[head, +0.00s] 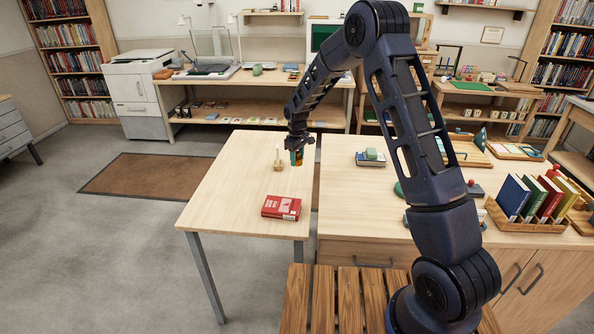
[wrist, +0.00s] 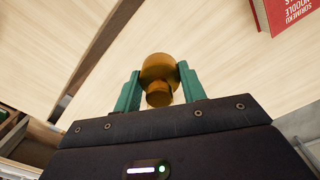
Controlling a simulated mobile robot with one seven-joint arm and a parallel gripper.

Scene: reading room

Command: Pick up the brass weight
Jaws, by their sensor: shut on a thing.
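My gripper (head: 296,160) is above the right side of the narrower wooden table (head: 225,190) in the head view. In the wrist view, its two green fingers (wrist: 160,92) are shut on the brass weight (wrist: 158,70). The weight is a rounded, golden-brown piece with a narrower knob toward the gripper. In the head view only a small orange-brown patch of it shows between the fingers. The weight appears to be held above the tabletop, though the exact gap is hard to tell.
A red book (head: 281,207) lies near the table's front, and a small wooden piece with an upright peg (head: 278,165) stands left of my gripper. A wider table at right holds a blue book with a green item (head: 370,157) and a book rack (head: 530,222). A gap separates the tables.

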